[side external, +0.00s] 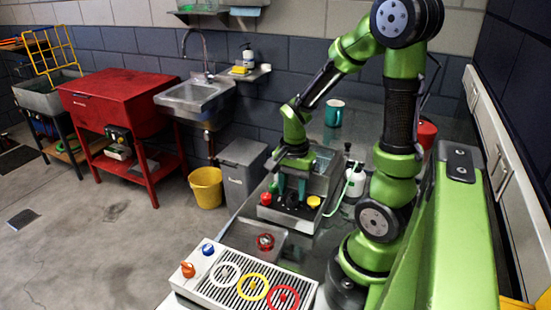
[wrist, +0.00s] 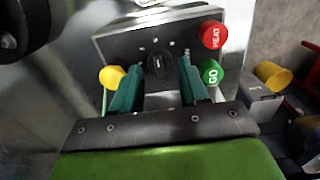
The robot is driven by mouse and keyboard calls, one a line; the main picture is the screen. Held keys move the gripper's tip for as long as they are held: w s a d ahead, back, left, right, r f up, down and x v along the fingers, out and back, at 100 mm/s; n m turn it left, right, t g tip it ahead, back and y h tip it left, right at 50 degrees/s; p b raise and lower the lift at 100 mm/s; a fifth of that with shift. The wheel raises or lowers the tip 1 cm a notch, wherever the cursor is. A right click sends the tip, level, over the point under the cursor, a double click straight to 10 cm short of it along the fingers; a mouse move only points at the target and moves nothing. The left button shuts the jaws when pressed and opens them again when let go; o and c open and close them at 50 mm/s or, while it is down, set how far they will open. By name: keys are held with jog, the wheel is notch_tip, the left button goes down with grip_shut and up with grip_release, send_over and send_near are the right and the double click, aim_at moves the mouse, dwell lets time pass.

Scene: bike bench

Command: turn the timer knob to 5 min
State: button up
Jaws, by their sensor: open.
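The timer knob (wrist: 158,67) is a black dial with a light pointer line, on the front panel (wrist: 125,45) of a metal machine. Small light marks sit around it; their labels are too small to read. My gripper (wrist: 157,72) is open, with one teal finger on each side of the knob; I cannot tell whether they touch it. In the side external view my gripper (side external: 291,190) points down at the panel, and the knob is hard to make out between the fingers.
A red HEAT button (wrist: 212,35), a green GO button (wrist: 211,72) and a yellow button (wrist: 111,76) flank the knob closely. A white bottle (side external: 356,180) stands right of the machine. A slatted tray (side external: 215,287) with coloured rings lies in front.

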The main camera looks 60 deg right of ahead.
aim_at(293, 194)
jog(key=shift+f, duration=0.95)
jog(key=shift+c, duration=0.2)
jog(key=c, duration=0.7)
jog(key=shift+n, duration=0.5)
jog(key=o, duration=0.7)
jog(key=shift+o, duration=0.2)
jog(key=shift+r, duration=0.15)
notch_tip(293, 194, up, 17)
